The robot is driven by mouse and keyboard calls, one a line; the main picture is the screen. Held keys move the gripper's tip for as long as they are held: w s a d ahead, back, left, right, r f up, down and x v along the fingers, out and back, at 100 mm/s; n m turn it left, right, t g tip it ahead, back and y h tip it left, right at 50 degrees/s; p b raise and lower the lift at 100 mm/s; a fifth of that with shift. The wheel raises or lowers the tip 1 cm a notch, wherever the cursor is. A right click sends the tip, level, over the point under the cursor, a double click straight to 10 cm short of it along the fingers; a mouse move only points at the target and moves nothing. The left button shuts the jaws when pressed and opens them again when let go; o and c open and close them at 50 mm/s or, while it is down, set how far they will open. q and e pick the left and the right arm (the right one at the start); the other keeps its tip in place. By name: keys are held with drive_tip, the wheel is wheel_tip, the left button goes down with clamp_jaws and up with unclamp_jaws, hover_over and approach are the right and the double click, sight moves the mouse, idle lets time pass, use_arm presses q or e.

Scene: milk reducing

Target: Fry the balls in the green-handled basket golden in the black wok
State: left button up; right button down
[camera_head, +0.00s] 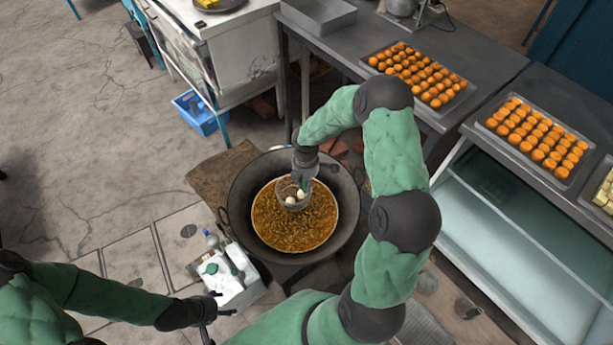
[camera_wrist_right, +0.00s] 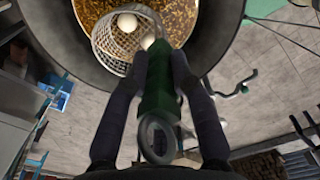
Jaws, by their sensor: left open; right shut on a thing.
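The black wok (camera_head: 243,213) stands in the middle of the head view with bubbling golden-brown oil (camera_head: 300,236) in it. My right gripper (camera_head: 305,170) is over the wok's far part, shut on the green handle (camera_wrist_right: 158,90) of the wire basket (camera_head: 293,197). The basket also shows in the right wrist view (camera_wrist_right: 112,42). Pale white balls (camera_wrist_right: 127,22) lie in it, two of them visible. The basket is at or just above the oil; I cannot tell whether it touches. My left gripper (camera_head: 217,304) is open and empty at the lower left, outside the wok.
A white box with bottles (camera_head: 232,275) stands left of the wok. Trays of orange-brown balls (camera_head: 420,74) and (camera_head: 535,138) sit on the grey tables at the right. A blue crate (camera_head: 199,112) is on the floor at the back left. The floor at the left is clear.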

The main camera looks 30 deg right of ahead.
drive_tip(key=shift+d+f, duration=0.15)
drive_tip(key=shift+f, duration=0.05)
wheel_tip(320, 180, down, 22)
drive_tip(key=b, duration=1.7)
idle(5.2)
